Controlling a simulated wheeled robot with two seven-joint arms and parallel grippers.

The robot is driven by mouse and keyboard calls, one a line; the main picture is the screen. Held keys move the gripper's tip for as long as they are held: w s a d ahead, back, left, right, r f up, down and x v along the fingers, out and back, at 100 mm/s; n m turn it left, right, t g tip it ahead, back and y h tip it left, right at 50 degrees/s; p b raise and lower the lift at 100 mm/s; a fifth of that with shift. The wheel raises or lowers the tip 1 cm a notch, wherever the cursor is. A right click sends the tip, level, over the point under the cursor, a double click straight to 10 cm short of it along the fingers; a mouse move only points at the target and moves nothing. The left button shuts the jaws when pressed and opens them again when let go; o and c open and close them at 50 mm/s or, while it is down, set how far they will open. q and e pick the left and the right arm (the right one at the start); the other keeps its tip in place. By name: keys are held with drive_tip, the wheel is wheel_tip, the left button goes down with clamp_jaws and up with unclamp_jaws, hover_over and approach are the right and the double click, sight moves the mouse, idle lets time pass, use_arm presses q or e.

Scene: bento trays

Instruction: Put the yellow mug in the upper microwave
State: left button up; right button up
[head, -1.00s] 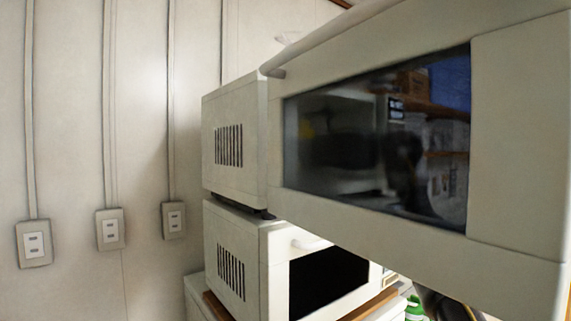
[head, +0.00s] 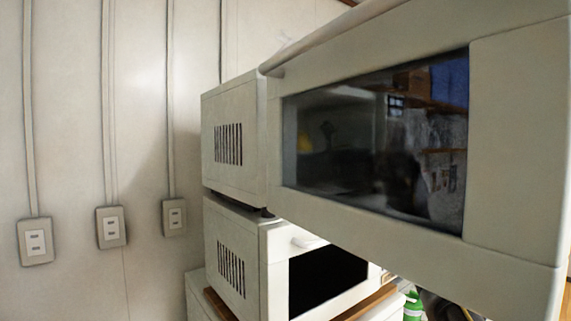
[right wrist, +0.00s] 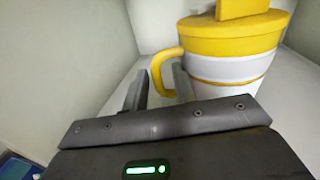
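The yellow mug (right wrist: 228,58), with a white body, yellow lid and yellow handle, is upright inside a pale-walled cavity in the right wrist view. It appears to stand on the cavity's floor. My right gripper (right wrist: 162,85) has its fingers apart on either side of the mug's handle, with a small gap showing. In the head view, the upper microwave (head: 236,135) has its door (head: 516,130) swung open towards me, hiding the interior and the mug. A small yellow patch shows in the door glass. My left gripper is out of view.
The lower microwave (head: 240,255) stands directly below on a wooden board. The open door fills the right side of the head view. A green-and-white object (head: 413,305) is partly visible below it. The wall at left has several outlets (head: 36,242).

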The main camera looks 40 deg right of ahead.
drive_tip(key=shift+a, duration=0.1)
drive_tip(key=shift+r, duration=0.25)
drive_tip(key=shift+s, duration=0.2)
drive_tip(key=s+b, duration=0.1)
drive_tip(key=s, duration=0.2)
drive_tip(key=s+d+b, duration=0.1)
drive_tip(key=s, duration=0.3)
drive_tip(key=s+d+b, duration=0.1)
drive_tip(key=s, duration=0.3)
drive_tip(key=shift+s, duration=0.25)
drive_tip(key=shift+d, duration=0.1)
